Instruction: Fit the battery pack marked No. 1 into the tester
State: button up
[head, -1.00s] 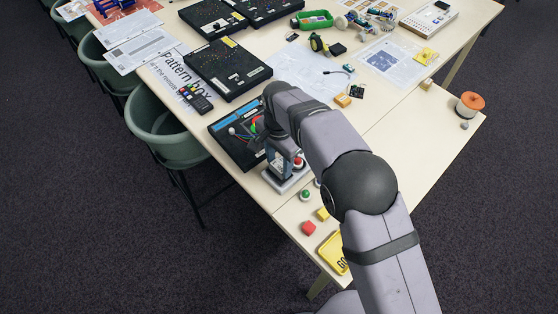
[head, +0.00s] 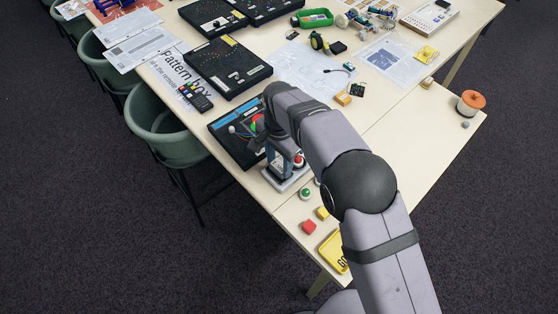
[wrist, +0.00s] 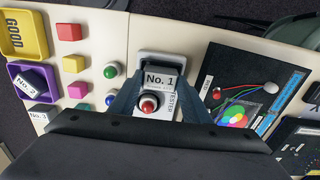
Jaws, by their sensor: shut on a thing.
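The battery pack marked No. 1 (wrist: 159,80) is in the wrist view, dark with a white label, between the fingers of my gripper (wrist: 160,92). My gripper is shut on it. The tester (wrist: 169,132) is a pale block with a red button and a "TESTER" label, directly below the pack in the wrist view. The pack is over the tester's far part, and I cannot tell whether it is seated. In the head view, the tester's base (head: 287,184) shows at the table edge, partly hidden by my arm.
In the wrist view, a yellow GOOD tray (wrist: 43,42) and a purple tray (wrist: 12,70) with pack No. 2 (wrist: 30,84) lie left. Pack No. 3 (wrist: 40,118) is below. Coloured blocks and a green button (wrist: 111,71) stand between. A black board (wrist: 262,75) is close right.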

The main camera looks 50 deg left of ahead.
jog(key=shift+f, duration=0.4)
jog(key=o, duration=1.6)
jog(key=shift+c, duration=0.2)
jog(key=shift+r, duration=0.1)
jog(key=shift+r+p, duration=2.2)
jog(key=shift+r, duration=1.2)
